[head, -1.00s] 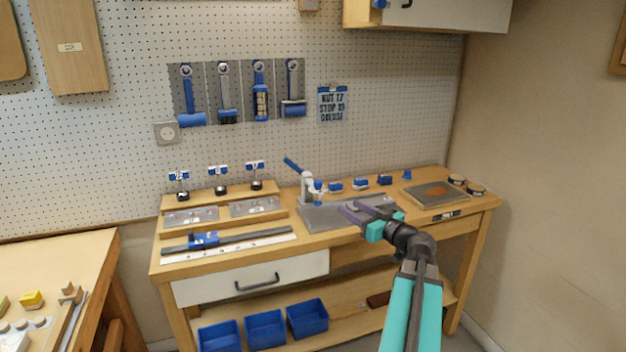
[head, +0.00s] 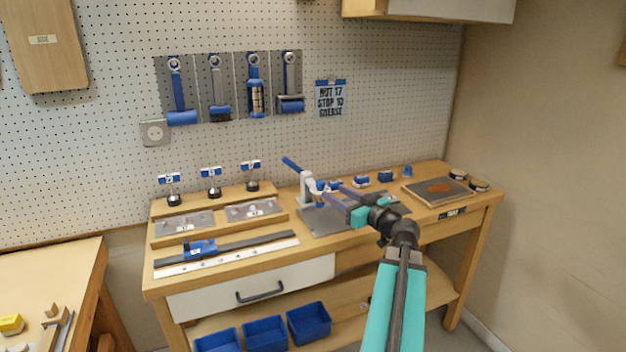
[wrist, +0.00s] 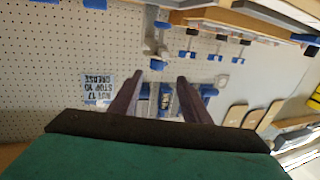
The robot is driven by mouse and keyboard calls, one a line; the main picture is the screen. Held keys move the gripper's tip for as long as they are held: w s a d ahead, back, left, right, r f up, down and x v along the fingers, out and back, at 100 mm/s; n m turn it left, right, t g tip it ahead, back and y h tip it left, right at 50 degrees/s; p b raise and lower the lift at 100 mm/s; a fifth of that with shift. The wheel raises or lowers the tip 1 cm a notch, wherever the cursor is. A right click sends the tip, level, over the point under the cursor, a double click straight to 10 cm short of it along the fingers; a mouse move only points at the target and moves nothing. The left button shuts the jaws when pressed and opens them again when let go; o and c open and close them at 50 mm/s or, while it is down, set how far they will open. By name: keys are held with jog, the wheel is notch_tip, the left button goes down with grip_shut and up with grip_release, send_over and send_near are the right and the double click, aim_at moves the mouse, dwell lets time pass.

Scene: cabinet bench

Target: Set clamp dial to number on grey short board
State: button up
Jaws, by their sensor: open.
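A clamp-like fixture (head: 305,187) with a raised blue lever stands on a grey metal plate (head: 318,222) on the bench. Its dial and any numbers are too small to make out. A short grey-blue board (head: 331,97) hangs on the pegboard; it seems to read "NUT 17, STOP 10, GREASE". It shows upside down in the wrist view (wrist: 97,88). My gripper (head: 338,194) is open and empty, in front of the plate and right of the fixture. Its two dark fingers (wrist: 158,85) are apart in the wrist view. My gripper hides part of the plate.
Small blue parts (head: 361,181) line the bench's back. A tray (head: 437,191) lies at right. Stands with numbered tags (head: 211,180), metal plates and a rail with a blue slider (head: 199,248) fill the left. Tools hang above. Blue bins (head: 309,322) sit below.

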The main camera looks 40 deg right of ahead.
aim_at(313, 186)
jog(key=shift+d, duration=0.25)
jog(key=w+p, duration=0.1)
jog(key=w, duration=0.3)
jog(key=w+d+p, duration=0.1)
jog(key=w, duration=0.4)
jog(key=w+p, duration=0.1)
jog(key=w, duration=0.3)
jog(key=shift+w+d, duration=0.15)
jog(key=shift+d, duration=0.15)
